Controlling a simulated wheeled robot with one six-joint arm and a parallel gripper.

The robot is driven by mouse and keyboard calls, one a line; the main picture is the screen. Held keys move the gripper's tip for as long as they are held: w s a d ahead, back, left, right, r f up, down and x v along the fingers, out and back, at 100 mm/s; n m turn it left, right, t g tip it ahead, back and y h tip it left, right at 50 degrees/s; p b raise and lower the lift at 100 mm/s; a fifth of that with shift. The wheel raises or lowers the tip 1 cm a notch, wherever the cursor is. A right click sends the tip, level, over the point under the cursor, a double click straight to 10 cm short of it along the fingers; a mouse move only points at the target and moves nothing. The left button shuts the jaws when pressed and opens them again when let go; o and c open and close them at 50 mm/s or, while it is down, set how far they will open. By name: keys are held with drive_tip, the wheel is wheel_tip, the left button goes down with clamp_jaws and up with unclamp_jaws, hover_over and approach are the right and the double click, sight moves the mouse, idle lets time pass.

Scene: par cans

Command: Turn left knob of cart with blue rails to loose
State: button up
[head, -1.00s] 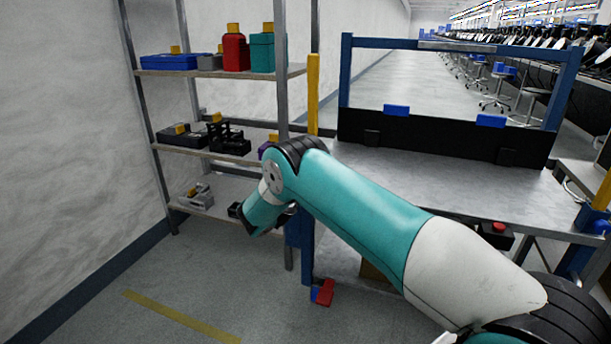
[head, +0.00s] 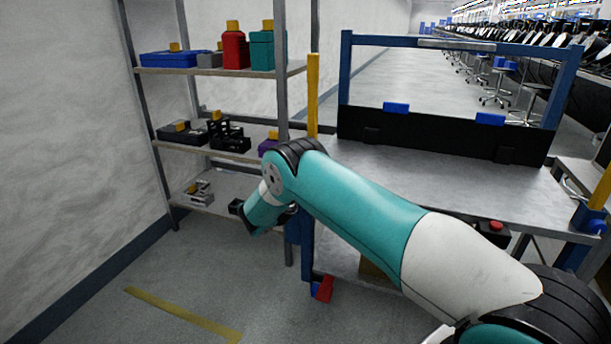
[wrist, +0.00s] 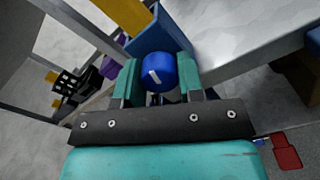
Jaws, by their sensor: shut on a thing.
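The cart with blue rails (head: 345,75) stands ahead, with a grey metal top (head: 420,185). In the wrist view, its left knob (wrist: 158,70) is a round blue knob with a short white mark on its face, at the foot of a yellow post. The mark is nearly upright and leans a little left at its top. My gripper (wrist: 158,80) is shut on the knob, with one teal finger on each side. In the head view my own arm hides the knob and the fingertips.
A shelf rack (head: 215,72) with boxes and a red canister stands close left of the cart. A red caster lever (head: 323,289) shows low at the cart's near left leg. Clear floor with a yellow stripe (head: 180,314) lies at front left.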

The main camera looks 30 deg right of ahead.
drive_tip(key=shift+n, duration=1.1)
drive_tip(key=shift+f, duration=0.1)
drive_tip(key=o, duration=0.9)
